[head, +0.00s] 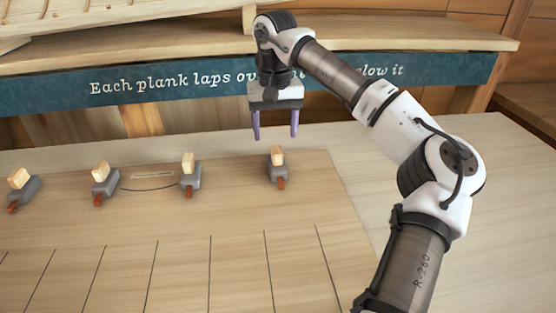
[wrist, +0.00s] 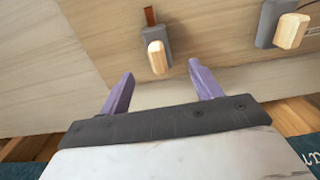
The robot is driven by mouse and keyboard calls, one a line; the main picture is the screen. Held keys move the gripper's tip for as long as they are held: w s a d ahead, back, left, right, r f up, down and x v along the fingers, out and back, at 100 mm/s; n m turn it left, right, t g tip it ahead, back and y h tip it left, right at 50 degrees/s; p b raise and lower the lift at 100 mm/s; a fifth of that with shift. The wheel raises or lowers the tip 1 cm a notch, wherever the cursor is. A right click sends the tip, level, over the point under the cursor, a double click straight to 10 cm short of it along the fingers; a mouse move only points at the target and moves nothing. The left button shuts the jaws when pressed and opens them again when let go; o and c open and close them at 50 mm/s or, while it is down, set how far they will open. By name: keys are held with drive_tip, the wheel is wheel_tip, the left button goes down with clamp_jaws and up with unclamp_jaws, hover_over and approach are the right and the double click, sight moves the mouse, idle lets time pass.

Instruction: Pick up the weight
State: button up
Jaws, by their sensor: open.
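Several alike weights stand in a row on the wooden board; each has a grey body, a pale wooden grip on top and a reddish-brown tab at the front. The rightmost weight (head: 278,167) is just below and in front of my gripper (head: 275,132) in the head view. My gripper is open and empty, its purple fingers pointing down above the table. In the wrist view, that weight (wrist: 155,48) lies just beyond the gap between the fingertips (wrist: 160,76), apart from them. The second weight from the right (head: 190,175) also shows in the wrist view (wrist: 282,27).
Two more weights, the far-left one (head: 22,188) and its neighbour (head: 104,183), stand along the board (head: 180,225), which has dark lines at its front. A blue lettered banner (head: 170,83) and a wooden ledge (head: 400,37) rise behind. The table (head: 490,180) to the right is clear.

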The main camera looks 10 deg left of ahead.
sight(277, 160)
wheel_tip(277, 160, down, 5)
drive_tip(key=shift+r, duration=0.2)
drive_tip(key=shift+w+d+f+p, duration=0.1)
drive_tip(key=shift+f+p, duration=0.6)
drive_tip(key=shift+f, duration=0.65)
drive_tip(key=shift+w+f+p, duration=0.1)
drive_tip(key=shift+f+p, duration=0.55)
drive_tip(key=shift+f, duration=0.65)
drive_tip(key=shift+r, duration=0.1)
clamp_jaws()
